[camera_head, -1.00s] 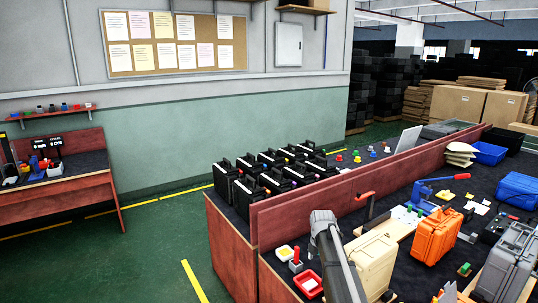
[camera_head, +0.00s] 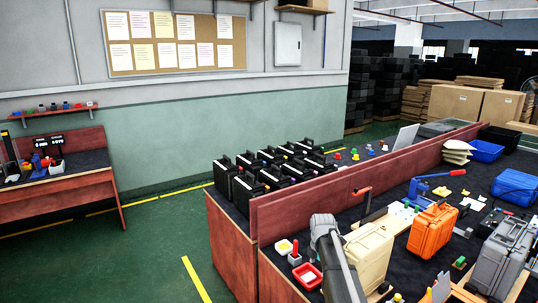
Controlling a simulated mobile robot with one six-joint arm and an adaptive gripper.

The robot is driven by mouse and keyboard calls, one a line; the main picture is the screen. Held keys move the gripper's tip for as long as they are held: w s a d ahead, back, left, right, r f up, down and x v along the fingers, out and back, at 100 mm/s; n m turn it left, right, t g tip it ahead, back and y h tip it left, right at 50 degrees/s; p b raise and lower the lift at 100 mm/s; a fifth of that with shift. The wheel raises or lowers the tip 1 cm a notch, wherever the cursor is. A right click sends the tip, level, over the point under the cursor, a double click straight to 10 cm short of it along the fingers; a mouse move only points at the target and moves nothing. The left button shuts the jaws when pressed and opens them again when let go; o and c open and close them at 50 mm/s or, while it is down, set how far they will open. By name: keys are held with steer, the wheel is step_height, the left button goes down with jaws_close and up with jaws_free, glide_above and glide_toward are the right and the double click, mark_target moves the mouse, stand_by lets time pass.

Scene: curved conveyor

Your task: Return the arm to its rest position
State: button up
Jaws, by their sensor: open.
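A grey arm link of mine (camera_head: 338,262) reaches up from the bottom edge, in front of the workbench. My gripper is not in view, so I cannot see its fingers or anything near them. The rest position is not marked anywhere that I can see.
The dark-topped bench (camera_head: 345,207) holds a beige case (camera_head: 368,262), an orange case (camera_head: 433,232), a grey case (camera_head: 500,258) and a red tray (camera_head: 307,277). Several black cases (camera_head: 245,187) stand behind its red divider (camera_head: 320,197). Green floor (camera_head: 140,255) at left is clear.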

steer(key=s+f+m+b, duration=0.3)
steer(key=s+m, duration=0.8)
steer(key=s, duration=0.1)
steer(key=s+f+m+b, duration=0.4)
steer(key=s+m, duration=0.7)
steer(key=s, duration=0.1)
steer(key=shift+a+f+m, duration=0.15)
steer(key=shift+a+m, duration=0.1)
steer(key=shift+m, duration=0.05)
